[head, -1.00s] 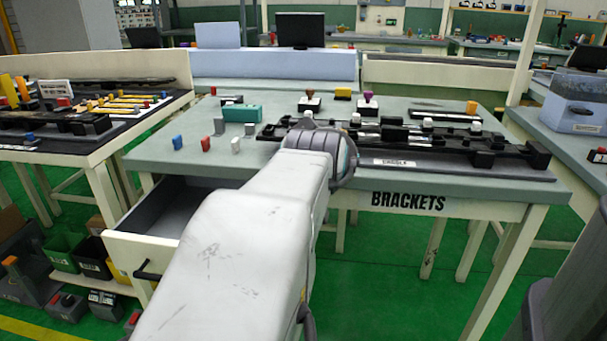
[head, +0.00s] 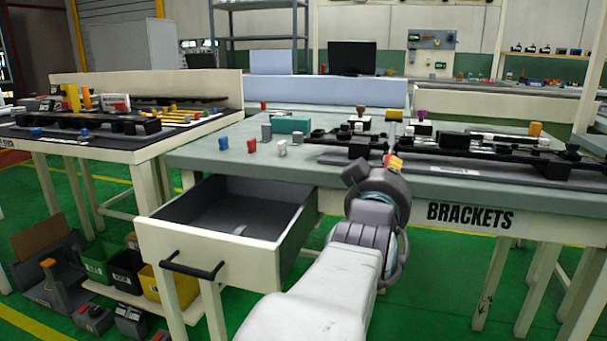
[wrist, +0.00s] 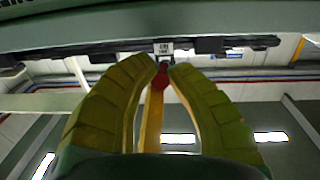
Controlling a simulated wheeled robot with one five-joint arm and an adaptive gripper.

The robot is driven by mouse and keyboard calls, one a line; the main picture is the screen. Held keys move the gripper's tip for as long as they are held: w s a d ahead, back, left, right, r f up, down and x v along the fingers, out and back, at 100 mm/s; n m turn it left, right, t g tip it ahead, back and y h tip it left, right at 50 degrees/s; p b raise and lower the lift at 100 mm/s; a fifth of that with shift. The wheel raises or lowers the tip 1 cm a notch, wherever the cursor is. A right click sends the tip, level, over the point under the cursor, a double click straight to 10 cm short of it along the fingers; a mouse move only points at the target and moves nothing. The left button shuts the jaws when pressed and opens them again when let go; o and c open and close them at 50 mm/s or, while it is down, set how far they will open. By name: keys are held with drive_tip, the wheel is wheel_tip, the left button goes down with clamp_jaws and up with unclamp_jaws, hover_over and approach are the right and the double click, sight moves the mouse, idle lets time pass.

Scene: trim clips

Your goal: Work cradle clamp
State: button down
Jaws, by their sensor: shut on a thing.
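The cradle fixture (head: 480,165) is a long dark rail assembly along the front of the grey-green bench, with a white label on its front edge. My gripper (head: 394,161) is at the bench's front edge, by the left part of this fixture. In the wrist view my two yellow-green fingers close together at the tips (wrist: 162,68). A small red piece (wrist: 160,78) sits between them, with a yellow bar running below it. It may be the clamp's handle; the fingers hide its shape. A small white label (wrist: 163,48) is just beyond the fingertips.
An open, mostly empty drawer (head: 146,240) juts out left of my arm. Blue, red and white small pieces (head: 252,146) stand on the bench's left part beside a teal block (head: 291,124). A second bench (head: 110,150) is further left.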

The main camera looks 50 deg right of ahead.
drive_tip(key=shift+w+d+f+h, duration=0.1)
drive_tip(key=shift+f+h, duration=0.3)
drive_tip(key=shift+f, duration=0.05)
idle(0.3)
drive_tip(key=c, duration=1.2)
unclamp_jaws()
drive_tip(key=shift+r, duration=0.1)
drive_tip(key=shift+a, duration=0.4)
drive_tip(key=shift+v, duration=5.6)
